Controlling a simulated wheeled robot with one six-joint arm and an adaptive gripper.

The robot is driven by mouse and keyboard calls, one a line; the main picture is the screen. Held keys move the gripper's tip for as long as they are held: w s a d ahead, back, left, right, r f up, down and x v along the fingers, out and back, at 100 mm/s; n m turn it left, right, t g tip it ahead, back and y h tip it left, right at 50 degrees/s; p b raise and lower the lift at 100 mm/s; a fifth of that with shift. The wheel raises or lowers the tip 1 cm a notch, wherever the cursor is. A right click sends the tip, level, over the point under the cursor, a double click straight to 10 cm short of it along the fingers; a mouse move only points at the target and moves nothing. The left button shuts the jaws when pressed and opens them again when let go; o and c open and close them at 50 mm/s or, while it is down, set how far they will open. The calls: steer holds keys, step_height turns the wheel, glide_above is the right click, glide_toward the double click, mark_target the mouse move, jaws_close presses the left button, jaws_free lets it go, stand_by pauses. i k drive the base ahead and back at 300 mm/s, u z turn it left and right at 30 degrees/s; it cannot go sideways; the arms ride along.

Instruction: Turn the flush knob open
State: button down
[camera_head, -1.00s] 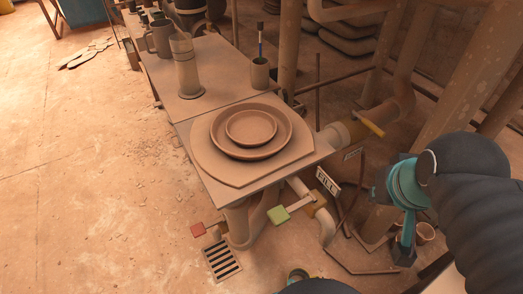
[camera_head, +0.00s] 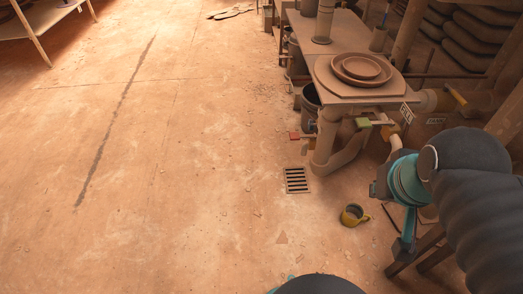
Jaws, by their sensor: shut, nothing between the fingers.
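No knob can be read as the flush knob. A red handle (camera_head: 294,135), a green handle (camera_head: 363,122) and a yellow handle (camera_head: 456,94) show on pipes around the table with the round dishes. A label reading FILL (camera_head: 405,113) stands near the green handle. A smaller label (camera_head: 437,121) below the yellow handle's pipe is too small to read. My gripper (camera_head: 402,250) hangs at the lower right, pointing down, shut and empty. In the picture it is below the handles and apart from them. My arm hides part of the right side.
A floor drain grate (camera_head: 296,180) lies left of the pipes. A yellow mug (camera_head: 354,215) stands on the floor left of my gripper. The table (camera_head: 325,87) holds stacked dishes (camera_head: 361,69). A wooden table (camera_head: 38,30) is at the far left. The floor at left is clear.

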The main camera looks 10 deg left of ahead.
mark_target(311, 125)
steer(key=u, duration=1)
steer(key=i, duration=0.7)
steer(key=z, duration=0.75)
steer(key=i, duration=0.4)
steer(key=z, duration=0.3)
steer(key=k, duration=0.45)
steer(key=u, duration=0.3)
steer(key=i, duration=1)
steer(key=z, duration=0.2)
